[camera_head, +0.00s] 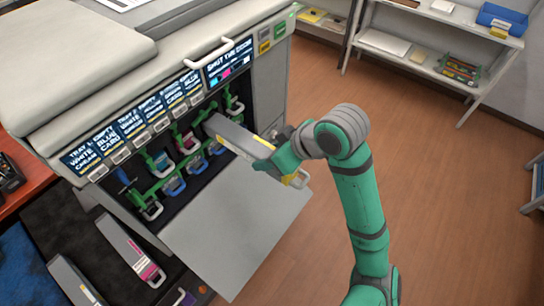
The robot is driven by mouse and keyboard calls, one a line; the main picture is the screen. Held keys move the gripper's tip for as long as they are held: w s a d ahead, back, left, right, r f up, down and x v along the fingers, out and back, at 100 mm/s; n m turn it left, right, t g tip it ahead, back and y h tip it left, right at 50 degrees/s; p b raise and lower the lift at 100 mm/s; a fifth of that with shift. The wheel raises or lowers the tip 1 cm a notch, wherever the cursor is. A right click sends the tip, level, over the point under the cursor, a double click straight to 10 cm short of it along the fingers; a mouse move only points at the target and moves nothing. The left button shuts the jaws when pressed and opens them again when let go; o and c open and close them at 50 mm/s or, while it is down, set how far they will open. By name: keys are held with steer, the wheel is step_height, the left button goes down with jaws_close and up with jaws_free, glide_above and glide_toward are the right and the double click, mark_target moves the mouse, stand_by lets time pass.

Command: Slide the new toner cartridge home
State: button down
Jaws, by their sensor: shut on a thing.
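The new toner cartridge (232,134) is a long grey box with a yellow label near its outer end. Its far end reaches the printer's open cartridge bay (142,179), at the right part of the row; how deep it sits is hard to tell. My gripper (278,164) is shut on the cartridge's outer end, near its pale handle (299,179). The fingertips are partly hidden by the gripper body. Several other cartridge handles with green latches (160,161) show in the bay to the left. One more handle (234,103) shows to the right.
The printer's front door (238,222) is folded down below the bay. Shelves (430,62) stand at the back right. The wooden floor (450,200) is clear.

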mark_target(253, 142)
steer(key=shift+w+a, duration=0.2)
stand_by(0.5)
steer(key=shift+w+a, duration=0.75)
steer(key=shift+a, duration=0.1)
steer(key=shift+a, duration=0.1)
steer(key=shift+w+a, duration=1.1)
steer(key=shift+a, duration=0.25)
steer(key=shift+f, duration=0.1)
stand_by(0.4)
steer(key=c, duration=0.8)
jaws_free()
steer(key=shift+c, duration=0.2)
